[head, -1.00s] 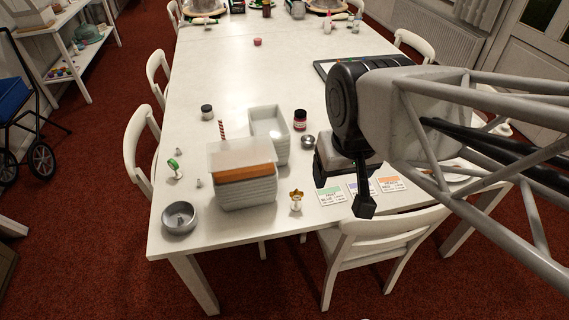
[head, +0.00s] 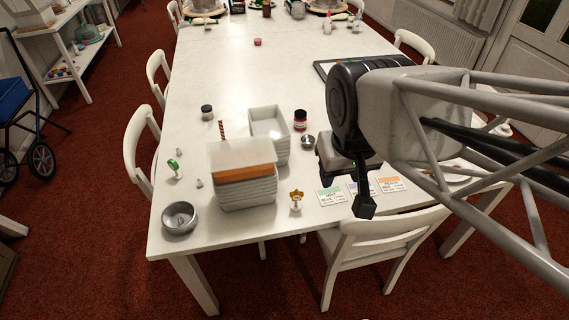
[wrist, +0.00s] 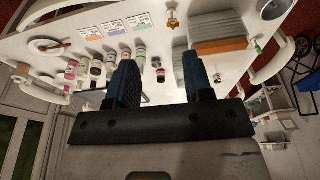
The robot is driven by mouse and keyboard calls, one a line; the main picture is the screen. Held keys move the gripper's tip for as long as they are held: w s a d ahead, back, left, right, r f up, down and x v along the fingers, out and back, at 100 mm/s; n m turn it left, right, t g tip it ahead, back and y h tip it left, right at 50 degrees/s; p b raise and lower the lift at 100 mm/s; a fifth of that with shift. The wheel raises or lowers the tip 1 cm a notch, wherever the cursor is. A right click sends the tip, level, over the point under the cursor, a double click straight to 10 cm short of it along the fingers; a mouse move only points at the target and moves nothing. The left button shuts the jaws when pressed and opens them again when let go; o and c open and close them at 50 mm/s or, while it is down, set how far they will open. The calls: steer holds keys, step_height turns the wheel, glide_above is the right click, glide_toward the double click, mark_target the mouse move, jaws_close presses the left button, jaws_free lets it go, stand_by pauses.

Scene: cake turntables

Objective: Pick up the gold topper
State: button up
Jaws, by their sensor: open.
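The gold topper (head: 296,195) stands upright near the front edge of the white table, with a gold top over a pale stem and foot. It also shows in the wrist view (wrist: 173,20), at the top, beyond my fingers and between their directions. My gripper (head: 364,206) is to the right of the topper in the head view, apart from it and above the table's front edge. In the wrist view, its two dark fingers (wrist: 158,62) are spread with nothing held between them. My arm hides part of the table on the right.
A grey bowl (head: 180,218) and green topper (head: 174,167) are farther left. A chair (head: 380,235) stands at the front.

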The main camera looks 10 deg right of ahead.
steer(key=m+y, duration=1.4)
steer(key=m, duration=0.6)
glide_toward(300, 192)
steer(key=x, duration=0.5)
steer(key=shift+w+d, duration=0.1)
steer(key=shift+w, duration=0.25)
steer(key=shift+h, duration=0.3)
steer(key=shift+x, duration=1.35)
steer(key=shift+s, duration=0.1)
steer(key=shift+s+x, duration=0.2)
steer(key=shift+x, duration=2.4)
